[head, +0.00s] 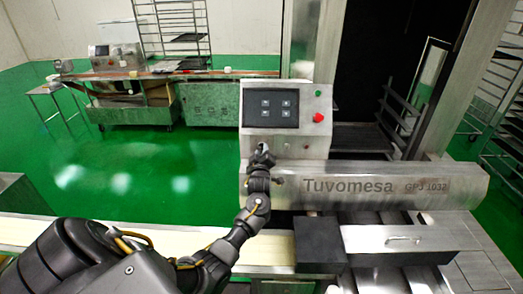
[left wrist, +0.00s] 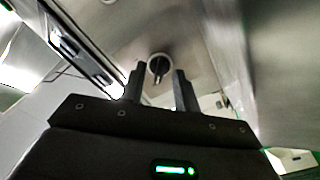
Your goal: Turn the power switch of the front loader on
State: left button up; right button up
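The front loader (head: 400,187) is a steel machine marked "Tuvomesa GPJ 1032", with a control panel (head: 287,90) on its left part. The power switch (left wrist: 159,68) is a round dark rotary knob with a pale ring, seen in the left wrist view. Its handle bar looks close to upright in that view. My left gripper (head: 262,152) is in front of the loader's face below the panel. In the left wrist view its two fingers (left wrist: 159,82) are apart, with the knob showing between their tips. I cannot tell whether they touch it. My right gripper is out of view.
A red button (head: 318,117) sits right of the panel's dark screen (head: 270,109). A pale conveyor belt (head: 165,238) runs in front of the loader. A steel drawer-like box with a handle (head: 410,240) lies to the right. Another machine (head: 117,57) stands across open green floor.

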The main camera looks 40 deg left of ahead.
pick_arm(q)
jog(key=shift+w+a, duration=0.15)
jog(key=shift+w, duration=0.05)
grip_shut()
jog(key=shift+m, duration=0.4)
jog(key=m, duration=0.4)
jog(key=shift+p, duration=0.35)
jog(key=m+p, duration=0.1)
jog(key=m, duration=0.4)
jog(key=m+p, duration=0.1)
jog(key=m, duration=0.3)
jog(key=shift+m, duration=2.2)
